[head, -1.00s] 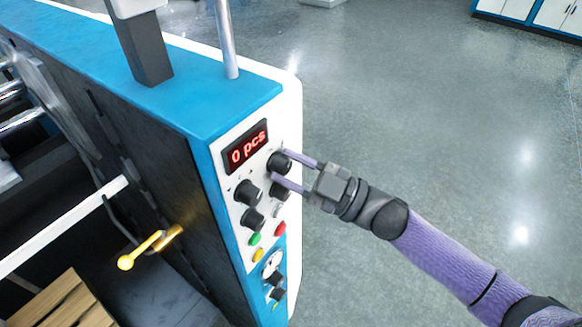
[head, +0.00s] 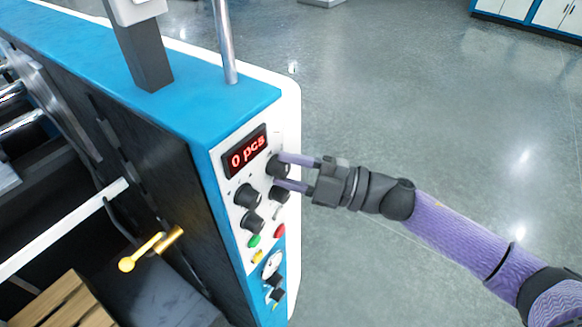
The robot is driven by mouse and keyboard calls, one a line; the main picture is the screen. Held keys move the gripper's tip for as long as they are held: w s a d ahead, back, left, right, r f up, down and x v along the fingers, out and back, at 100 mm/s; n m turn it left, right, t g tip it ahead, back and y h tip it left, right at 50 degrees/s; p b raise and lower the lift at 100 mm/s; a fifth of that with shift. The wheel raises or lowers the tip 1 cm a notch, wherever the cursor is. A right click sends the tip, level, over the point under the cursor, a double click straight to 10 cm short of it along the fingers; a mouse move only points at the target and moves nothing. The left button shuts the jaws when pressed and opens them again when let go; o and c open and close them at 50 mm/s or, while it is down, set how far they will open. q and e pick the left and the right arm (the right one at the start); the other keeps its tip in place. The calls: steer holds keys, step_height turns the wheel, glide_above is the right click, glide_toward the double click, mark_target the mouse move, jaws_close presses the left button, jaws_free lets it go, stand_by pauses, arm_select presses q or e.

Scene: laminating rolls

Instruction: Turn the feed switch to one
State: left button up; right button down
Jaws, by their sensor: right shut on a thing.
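The control panel (head: 236,192) on the end of the blue and white machine has several black knobs. The upper right knob (head: 274,166) lies between the two purple fingers of my right gripper (head: 279,171), which is shut on it. The fingers hide part of this knob and its marking. Another black knob (head: 280,194) is just below the lower finger. Two more knobs sit to the left, an upper one (head: 246,194) and a lower one (head: 251,222). The labels are too small to read, so I cannot tell which is the feed switch. My left gripper is not in view.
Green (head: 254,241), red (head: 279,230) and yellow (head: 257,256) buttons are below. A yellow handle (head: 150,249) sticks out at the left. The grey floor to the right is clear.

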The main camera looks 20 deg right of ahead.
stand_by(0.3)
steer(key=shift+c, duration=1.4)
jaws_free()
steer(key=shift+s+d+f, duration=0.15)
steer(key=shift+d, duration=0.1)
steer(key=r+b+v, duration=0.1)
steer(key=b+v, duration=0.2)
steer(key=v, duration=0.6)
steer(key=shift+f, duration=0.4)
steer(key=shift+s+d, duration=0.1)
steer(key=shift+d, duration=0.1)
